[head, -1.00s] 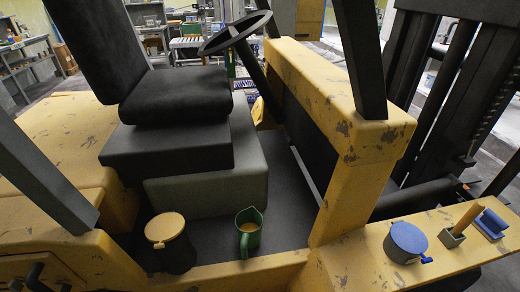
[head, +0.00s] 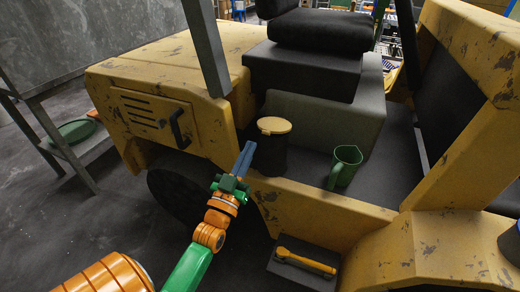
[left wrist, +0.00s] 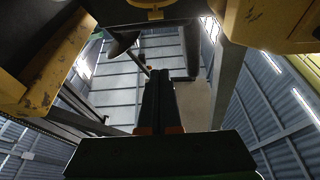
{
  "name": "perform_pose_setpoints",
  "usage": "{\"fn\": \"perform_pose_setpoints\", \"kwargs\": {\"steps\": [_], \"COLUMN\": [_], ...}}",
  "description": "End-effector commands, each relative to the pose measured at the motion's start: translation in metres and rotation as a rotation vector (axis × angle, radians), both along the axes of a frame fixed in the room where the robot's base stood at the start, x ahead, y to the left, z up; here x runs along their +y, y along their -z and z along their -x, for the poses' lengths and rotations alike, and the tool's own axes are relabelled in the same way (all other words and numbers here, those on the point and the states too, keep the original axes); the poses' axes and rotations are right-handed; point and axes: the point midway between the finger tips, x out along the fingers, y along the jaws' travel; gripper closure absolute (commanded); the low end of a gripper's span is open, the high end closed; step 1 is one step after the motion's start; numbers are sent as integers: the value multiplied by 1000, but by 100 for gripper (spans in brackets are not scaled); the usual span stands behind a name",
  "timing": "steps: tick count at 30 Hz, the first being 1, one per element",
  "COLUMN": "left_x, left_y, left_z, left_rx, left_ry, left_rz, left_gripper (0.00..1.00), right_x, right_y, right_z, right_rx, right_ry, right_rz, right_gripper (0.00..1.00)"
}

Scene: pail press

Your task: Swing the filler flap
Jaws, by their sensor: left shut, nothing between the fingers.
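A yellow side panel with slots (head: 150,112), which looks like the filler flap, is on the rear side of the yellow vehicle in the head view. It lies flush with the body and appears closed. A black bar handle (head: 180,130) stands out at its right edge. My left gripper (head: 246,153) is to the right of the handle and apart from it, beside the dark canister with a yellow lid (head: 274,126). Its fingers are together and empty; they also show in the left wrist view (left wrist: 160,98), pointing towards the ceiling. My right gripper is out of view.
A green jug (head: 345,166) stands on the dark vehicle floor. A step (head: 300,277) below holds a yellow-orange tool (head: 306,262). A dark wheel (head: 182,195) sits under the panel. A grey side table (head: 88,150) stands at left; open floor lies between.

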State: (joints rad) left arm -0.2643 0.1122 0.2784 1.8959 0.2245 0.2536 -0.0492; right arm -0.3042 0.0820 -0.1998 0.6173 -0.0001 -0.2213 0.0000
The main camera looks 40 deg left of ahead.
Motion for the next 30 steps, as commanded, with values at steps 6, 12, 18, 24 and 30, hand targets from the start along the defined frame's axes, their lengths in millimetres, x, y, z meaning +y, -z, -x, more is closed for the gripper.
{"fn": "perform_pose_setpoints", "kwargs": {"steps": [6, 12, 18, 24, 30], "left_x": [9, 18, 20, 20, 20], "left_y": [-17, -30, -4, 8, 8], "left_z": [-39, -79, -88, -88, -87], "left_rx": [0, 4, 11, 9, 8], "left_ry": [2, 2, 2, 3, 3], "left_rz": [0, 0, 1, 1, 1], "left_gripper": [100, 100, 100, 100, 100], "right_x": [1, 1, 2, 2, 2], "right_y": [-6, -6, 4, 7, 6], "right_z": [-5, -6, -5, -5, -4], "right_rx": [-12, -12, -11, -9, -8], "right_ry": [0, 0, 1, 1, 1], "right_rz": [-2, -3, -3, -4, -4], "right_gripper": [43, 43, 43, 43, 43]}}
